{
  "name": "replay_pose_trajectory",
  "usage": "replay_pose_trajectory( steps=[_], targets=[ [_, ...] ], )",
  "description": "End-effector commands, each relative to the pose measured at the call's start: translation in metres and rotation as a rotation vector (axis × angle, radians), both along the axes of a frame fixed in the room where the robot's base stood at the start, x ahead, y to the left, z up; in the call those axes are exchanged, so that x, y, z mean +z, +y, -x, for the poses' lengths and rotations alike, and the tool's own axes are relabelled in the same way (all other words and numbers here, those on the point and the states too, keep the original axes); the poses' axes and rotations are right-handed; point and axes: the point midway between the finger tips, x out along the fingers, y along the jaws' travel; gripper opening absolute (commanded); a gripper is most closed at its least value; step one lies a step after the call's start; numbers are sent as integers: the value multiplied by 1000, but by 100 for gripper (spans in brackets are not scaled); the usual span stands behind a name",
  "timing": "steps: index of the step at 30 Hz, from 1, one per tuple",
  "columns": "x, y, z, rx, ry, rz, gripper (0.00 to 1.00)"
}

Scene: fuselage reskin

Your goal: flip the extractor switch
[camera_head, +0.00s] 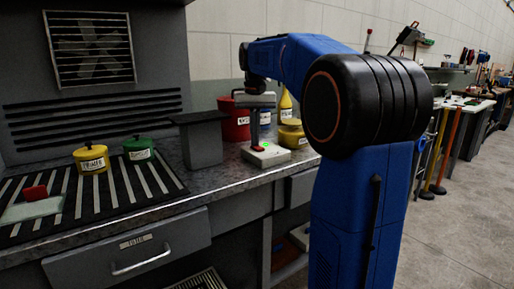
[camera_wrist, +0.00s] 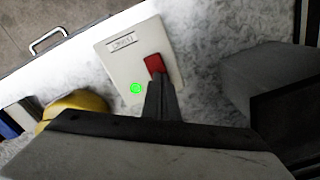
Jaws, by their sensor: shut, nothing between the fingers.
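The extractor switch is a pale box (camera_head: 267,154) on the grey bench top, below my gripper (camera_head: 256,139) in the head view. In the wrist view the switch plate (camera_wrist: 112,62) has a red rocker (camera_wrist: 155,64), a lit green lamp (camera_wrist: 136,88) and a small label too blurred to read. My gripper (camera_wrist: 160,90) is shut and empty, its fingertips at the near edge of the red rocker. I cannot tell whether they touch it. The fingers hide part of the plate's near side. The extractor grille (camera_head: 90,48) with a fan behind it is at the upper left.
A dark grey block (camera_head: 202,140) stands left of the switch. A red pot (camera_head: 233,122), a yellow tin (camera_head: 292,136) and a yellow bottle (camera_head: 286,104) stand behind and beside it. Yellow (camera_head: 92,160) and green (camera_head: 139,149) pots sit on the slatted area at left.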

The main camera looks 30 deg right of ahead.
Motion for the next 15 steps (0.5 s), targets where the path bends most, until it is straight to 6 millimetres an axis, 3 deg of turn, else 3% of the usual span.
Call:
replay_pose_trajectory(
  steps=[15],
  targets=[
    [28, 0, 0, 0, 2, -1, 0]
  ],
)
